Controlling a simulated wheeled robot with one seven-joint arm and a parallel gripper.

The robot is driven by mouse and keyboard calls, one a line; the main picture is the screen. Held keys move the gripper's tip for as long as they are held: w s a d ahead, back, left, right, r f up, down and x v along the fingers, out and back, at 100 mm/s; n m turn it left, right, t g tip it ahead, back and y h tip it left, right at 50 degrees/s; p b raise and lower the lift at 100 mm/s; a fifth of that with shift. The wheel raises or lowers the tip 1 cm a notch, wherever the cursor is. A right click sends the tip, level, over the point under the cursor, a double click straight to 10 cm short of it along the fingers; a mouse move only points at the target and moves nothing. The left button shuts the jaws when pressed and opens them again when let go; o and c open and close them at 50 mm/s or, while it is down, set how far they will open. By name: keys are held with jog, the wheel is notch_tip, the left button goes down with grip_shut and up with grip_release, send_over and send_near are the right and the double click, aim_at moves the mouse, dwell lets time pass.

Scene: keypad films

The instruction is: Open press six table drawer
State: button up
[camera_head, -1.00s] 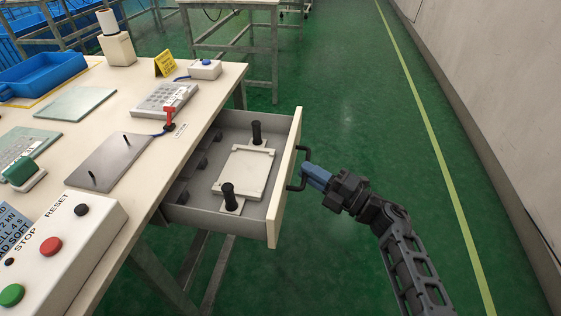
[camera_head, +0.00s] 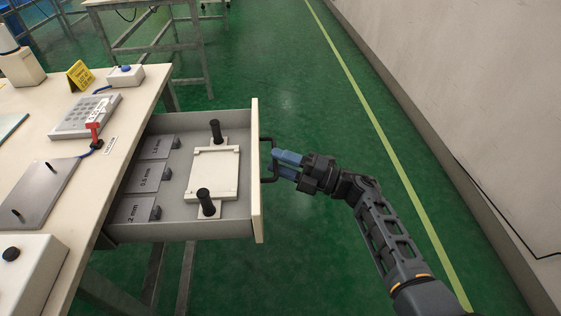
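The table drawer (camera_head: 175,230) stands well pulled out from the right side of the cream table (camera_head: 75,225). Its dark bar handle (camera_head: 264,160) is on the cream front panel (camera_head: 255,190). My gripper (camera_head: 275,162) is at the handle, with its blue fingers around the bar and apparently shut on it. Inside the drawer lie a white plate with two black knobs (camera_head: 213,173) and grey plates marked 1.0 mm (camera_head: 158,148), 0.5 mm (camera_head: 146,178) and one partly read as 2 mm (camera_head: 133,210).
On the table are a keypad panel (camera_head: 80,118), a red lever (camera_head: 94,135), a grey plate with two pins (camera_head: 38,190), a yellow sign (camera_head: 79,75) and a white box with a blue button (camera_head: 125,74). Open green floor (camera_head: 320,260) lies right of the drawer, up to the wall (camera_head: 450,90).

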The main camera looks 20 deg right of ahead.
jog(key=shift+d, duration=0.1)
jog(key=v, duration=0.7)
jog(key=shift+s+d, duration=0.25)
dwell(0.4)
